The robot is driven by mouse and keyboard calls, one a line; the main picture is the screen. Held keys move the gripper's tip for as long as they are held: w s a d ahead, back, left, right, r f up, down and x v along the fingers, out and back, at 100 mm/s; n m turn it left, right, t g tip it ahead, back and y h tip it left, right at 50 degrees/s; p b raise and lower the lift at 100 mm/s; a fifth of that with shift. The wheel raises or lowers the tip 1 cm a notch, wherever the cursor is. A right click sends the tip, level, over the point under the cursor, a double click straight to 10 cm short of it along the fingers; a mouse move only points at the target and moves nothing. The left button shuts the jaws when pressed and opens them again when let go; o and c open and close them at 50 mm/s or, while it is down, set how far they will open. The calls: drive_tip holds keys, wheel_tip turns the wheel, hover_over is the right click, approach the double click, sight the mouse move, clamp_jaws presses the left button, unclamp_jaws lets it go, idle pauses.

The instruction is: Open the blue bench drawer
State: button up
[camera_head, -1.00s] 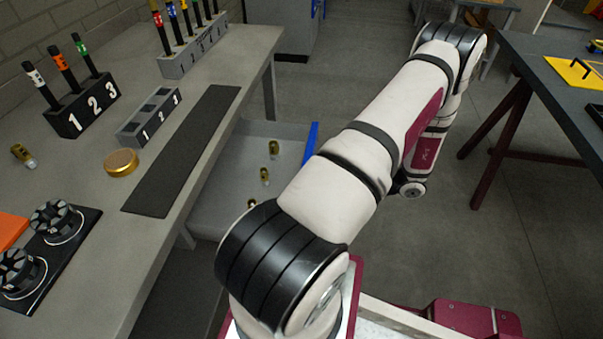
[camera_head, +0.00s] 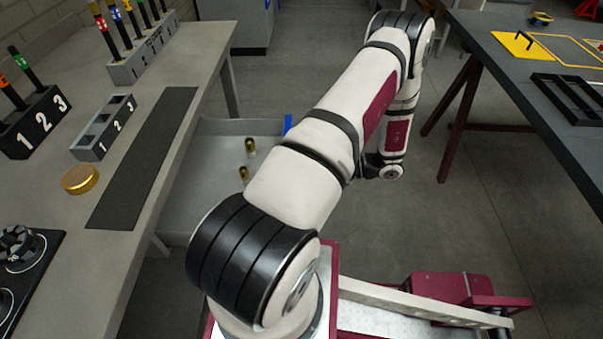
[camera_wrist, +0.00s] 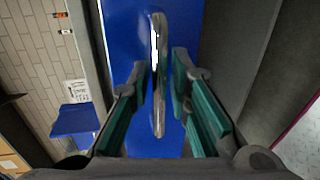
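The bench drawer (camera_head: 215,185) stands pulled out from under the left bench, and its inside shows in the head view. Its blue front (camera_head: 288,125) is mostly behind my arm; it fills the middle of the wrist view (camera_wrist: 190,22). An upright metal handle (camera_wrist: 158,70) sits on that front. My gripper (camera_wrist: 160,78) has its green-padded fingers on either side of the handle, with narrow gaps visible, so it looks open around it. My arm hides the gripper in the head view.
Several brass pieces (camera_head: 250,146) lie in the drawer. A dark table (camera_head: 540,120) stands at right, with open floor (camera_head: 480,215) between.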

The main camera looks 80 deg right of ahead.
drive_tip(key=shift+s, duration=0.1)
drive_tip(key=v, duration=1.1)
drive_tip(key=shift+s, duration=0.4)
drive_tip(key=shift+d+r, duration=0.1)
